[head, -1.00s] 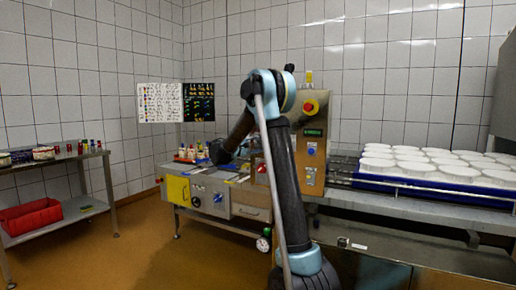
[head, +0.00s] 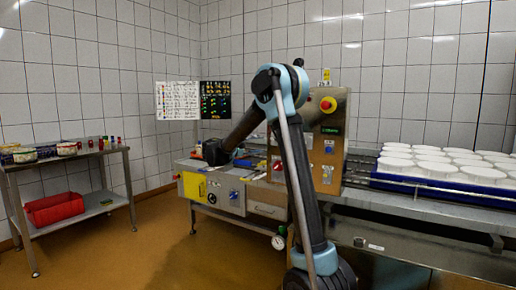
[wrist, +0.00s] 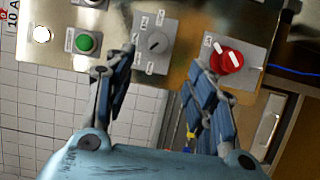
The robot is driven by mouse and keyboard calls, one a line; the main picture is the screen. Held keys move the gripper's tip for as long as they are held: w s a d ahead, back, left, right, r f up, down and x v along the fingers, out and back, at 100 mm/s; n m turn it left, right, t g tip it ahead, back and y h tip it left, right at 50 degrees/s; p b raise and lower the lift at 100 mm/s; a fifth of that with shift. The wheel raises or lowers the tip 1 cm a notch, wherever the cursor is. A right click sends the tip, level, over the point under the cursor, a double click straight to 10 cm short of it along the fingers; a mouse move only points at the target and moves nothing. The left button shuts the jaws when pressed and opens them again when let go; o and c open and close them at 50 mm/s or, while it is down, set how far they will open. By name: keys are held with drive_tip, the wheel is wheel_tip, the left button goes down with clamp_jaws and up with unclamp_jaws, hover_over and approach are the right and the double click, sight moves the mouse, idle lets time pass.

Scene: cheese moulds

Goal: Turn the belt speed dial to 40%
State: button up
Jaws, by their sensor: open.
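In the wrist view a small grey dial (wrist: 157,42) sits on a square grey plate with white labels around it. The labels are too small to read, and the pointer setting cannot be told. My gripper (wrist: 160,60) is open and empty, its two fingers spread either side of the dial's lower part in the picture. I cannot tell how far the fingertips are from the panel. In the head view my gripper cannot be made out, and the dial cannot be made out for certain on the steel control cabinet (head: 330,110).
A red rotary knob (wrist: 228,60) is close to the right finger; a green button (wrist: 87,43) is left of the left finger. A red emergency knob (head: 327,105) is on the cabinet. White moulds (head: 430,160) stand at right. Open floor lies left, before the shelf table (head: 70,160).

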drive_tip(key=s+a+m+t+y, duration=0.1)
drive_tip(key=s+m+t+y, duration=0.25)
drive_tip(key=s+m, duration=0.3)
drive_tip(key=x, duration=1.7)
drive_tip(key=shift+r, duration=0.5)
drive_tip(key=shift+d+n, duration=0.1)
drive_tip(key=shift+n, duration=0.15)
drive_tip(key=c, duration=1.1)
